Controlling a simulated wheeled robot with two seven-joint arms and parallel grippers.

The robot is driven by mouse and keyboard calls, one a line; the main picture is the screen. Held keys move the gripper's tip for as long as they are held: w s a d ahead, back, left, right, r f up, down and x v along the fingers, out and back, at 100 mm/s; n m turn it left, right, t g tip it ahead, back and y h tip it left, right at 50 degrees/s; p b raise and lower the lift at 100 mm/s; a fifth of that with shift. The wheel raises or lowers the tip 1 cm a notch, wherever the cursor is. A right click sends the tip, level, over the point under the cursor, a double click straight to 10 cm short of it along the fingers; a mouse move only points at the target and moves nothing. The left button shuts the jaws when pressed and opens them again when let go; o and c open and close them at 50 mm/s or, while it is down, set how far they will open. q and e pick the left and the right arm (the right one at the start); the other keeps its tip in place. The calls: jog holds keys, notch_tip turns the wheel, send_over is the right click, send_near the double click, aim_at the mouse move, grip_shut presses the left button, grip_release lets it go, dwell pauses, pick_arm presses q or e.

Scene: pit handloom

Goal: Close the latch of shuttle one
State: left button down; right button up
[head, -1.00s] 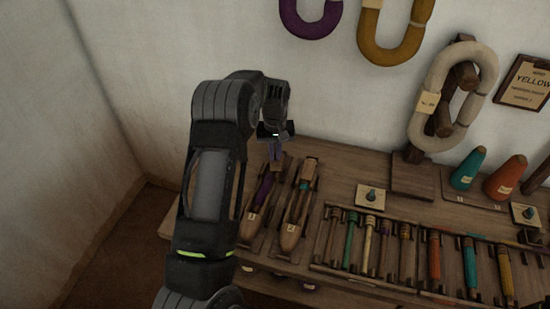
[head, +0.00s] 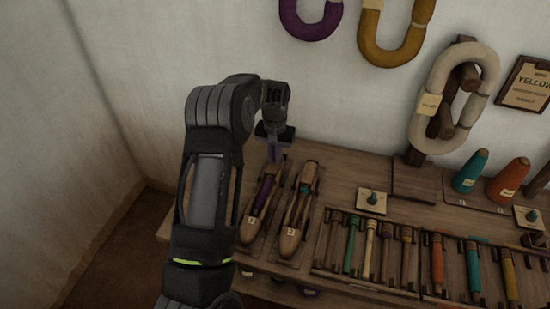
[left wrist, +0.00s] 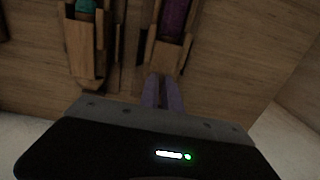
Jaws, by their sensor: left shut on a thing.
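Shuttle one (head: 250,228), a wooden shuttle with a purple bobbin (head: 264,188) in it, lies on the bench at the left and bears a label 1. My left gripper (head: 275,153) points down at its far end. In the left wrist view the two purplish fingers (left wrist: 163,92) are close together at the end of shuttle one (left wrist: 164,57). They are shut on its latch, which the fingers mostly hide, so I cannot tell its exact angle. My right gripper is not in view.
Shuttle two (head: 290,240), with a teal bobbin, lies close beside shuttle one on the right. A rack of several coloured bobbins (head: 370,245) is further right. A small plate with a peg (head: 372,199) stands behind it. The wall is close behind the bench.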

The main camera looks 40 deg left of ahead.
pick_arm(q)
jog(key=c, duration=1.8)
grip_release()
jog(key=shift+r, duration=3.95)
